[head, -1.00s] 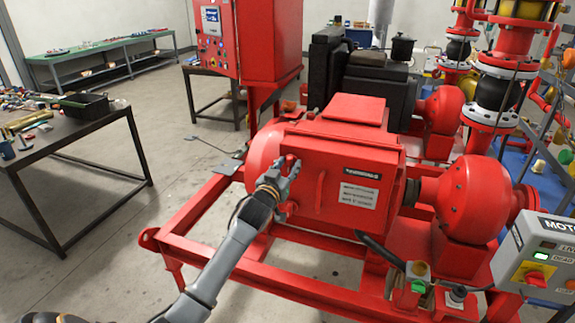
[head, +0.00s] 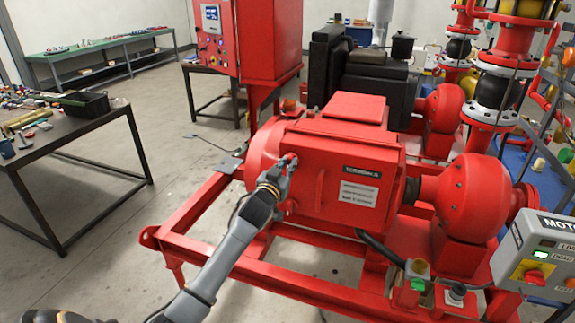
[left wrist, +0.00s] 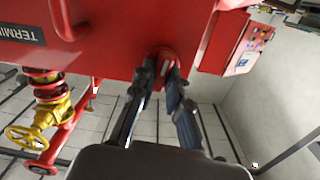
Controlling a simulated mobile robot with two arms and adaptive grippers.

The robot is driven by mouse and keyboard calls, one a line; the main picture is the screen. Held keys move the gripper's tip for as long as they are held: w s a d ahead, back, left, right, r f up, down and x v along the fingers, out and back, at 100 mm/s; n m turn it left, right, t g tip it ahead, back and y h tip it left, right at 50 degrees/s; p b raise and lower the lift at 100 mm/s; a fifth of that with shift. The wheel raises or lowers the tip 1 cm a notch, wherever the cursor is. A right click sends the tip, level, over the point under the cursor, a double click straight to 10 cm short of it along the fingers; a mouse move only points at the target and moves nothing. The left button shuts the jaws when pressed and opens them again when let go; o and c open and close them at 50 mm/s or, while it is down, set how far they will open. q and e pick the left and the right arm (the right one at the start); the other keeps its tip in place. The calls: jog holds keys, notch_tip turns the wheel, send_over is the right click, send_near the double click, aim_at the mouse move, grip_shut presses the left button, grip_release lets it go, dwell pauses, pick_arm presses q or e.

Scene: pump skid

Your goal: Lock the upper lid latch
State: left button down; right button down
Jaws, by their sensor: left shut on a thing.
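The red terminal box (head: 335,150) carries a lid with a "TERMINALS" label, a white plate and a vertical red handle (head: 320,186). The upper lid latch (head: 292,157) is a small red piece at the upper left edge of the lid. My left gripper (head: 284,168) is at this edge, its fingers shut on the latch. In the left wrist view the two dark fingers (left wrist: 168,75) close around the red latch (left wrist: 167,55), which they partly cover. The latch's exact angle is hard to tell. My right gripper is in neither view.
The red skid frame (head: 265,275) runs below the box. A motor control box (head: 540,250) stands at the right front. A dark table (head: 75,140) with tools is at left. The floor between table and skid is mostly clear.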

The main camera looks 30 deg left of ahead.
pick_arm(q)
jog(key=m, duration=0.8)
jog(key=shift+d+m+p, duration=0.1)
jog(key=shift+m+p, duration=0.2)
jog(key=shift+m, duration=0.1)
jog(key=shift+d+f+m+p, duration=0.1)
jog(key=shift+m+p, duration=0.1)
jog(key=shift+m, duration=1.75)
jog(key=shift+f+m+p, duration=0.1)
jog(key=shift+m+p, duration=0.05)
jog(key=shift+m, duration=2.1)
jog(key=c, duration=1.3)
grip_release()
jog(key=shift+w, duration=0.1)
jog(key=v, duration=1.2)
jog(key=shift+f, duration=0.1)
